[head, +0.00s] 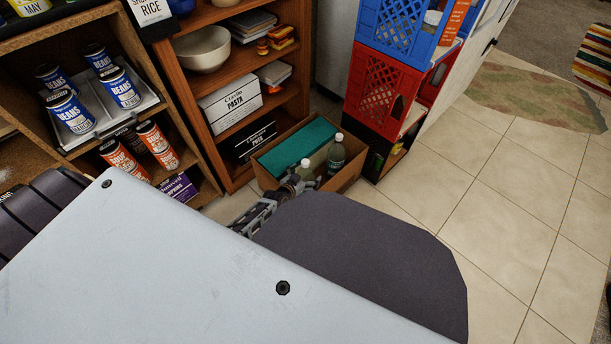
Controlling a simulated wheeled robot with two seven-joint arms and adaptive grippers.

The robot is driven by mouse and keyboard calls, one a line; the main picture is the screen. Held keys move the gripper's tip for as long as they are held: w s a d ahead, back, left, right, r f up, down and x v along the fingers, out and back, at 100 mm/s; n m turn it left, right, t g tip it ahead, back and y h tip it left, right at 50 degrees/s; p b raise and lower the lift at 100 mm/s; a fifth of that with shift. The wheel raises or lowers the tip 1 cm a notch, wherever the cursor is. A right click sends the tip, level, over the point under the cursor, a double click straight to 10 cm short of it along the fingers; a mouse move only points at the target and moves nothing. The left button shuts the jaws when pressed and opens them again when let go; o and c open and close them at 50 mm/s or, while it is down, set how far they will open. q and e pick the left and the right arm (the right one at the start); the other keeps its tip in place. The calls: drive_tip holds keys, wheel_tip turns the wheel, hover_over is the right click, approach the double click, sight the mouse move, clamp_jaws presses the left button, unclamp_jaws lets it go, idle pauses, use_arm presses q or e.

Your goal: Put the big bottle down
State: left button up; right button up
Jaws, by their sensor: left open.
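A cardboard box (349,177) stands on the floor between the wooden shelf and the crate stack. Two bottles with pale caps are in it: one greenish bottle (336,157) at the right and another bottle (305,171) nearer my gripper. I cannot tell for certain which is the big one. My left gripper (298,184) is open at the near side of the box, close to the nearer bottle. Whether it touches that bottle is not clear. The lower parts of both bottles are hidden. My right gripper is not in view.
A teal box (297,147) fills the back of the cardboard box. A red crate (378,92) under a blue crate (396,24) stands to the right. A wooden shelf (222,131) with pasta boxes and cans is at the left.

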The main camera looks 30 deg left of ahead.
use_arm(q)
drive_tip(key=shift+s+f, duration=0.35)
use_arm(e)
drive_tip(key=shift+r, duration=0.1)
use_arm(q)
drive_tip(key=shift+r+p, duration=0.55)
drive_tip(key=shift+r, duration=0.1)
drive_tip(key=shift+p+v, duration=0.6)
drive_tip(key=shift+v, duration=0.55)
drive_tip(key=s+r+p, duration=0.1)
drive_tip(key=s, duration=0.1)
drive_tip(key=p, duration=0.4)
approach(302, 178)
drive_tip(key=shift+w+a+f, duration=0.1)
drive_tip(key=shift+w+f, duration=0.05)
drive_tip(key=shift+w, duration=0.45)
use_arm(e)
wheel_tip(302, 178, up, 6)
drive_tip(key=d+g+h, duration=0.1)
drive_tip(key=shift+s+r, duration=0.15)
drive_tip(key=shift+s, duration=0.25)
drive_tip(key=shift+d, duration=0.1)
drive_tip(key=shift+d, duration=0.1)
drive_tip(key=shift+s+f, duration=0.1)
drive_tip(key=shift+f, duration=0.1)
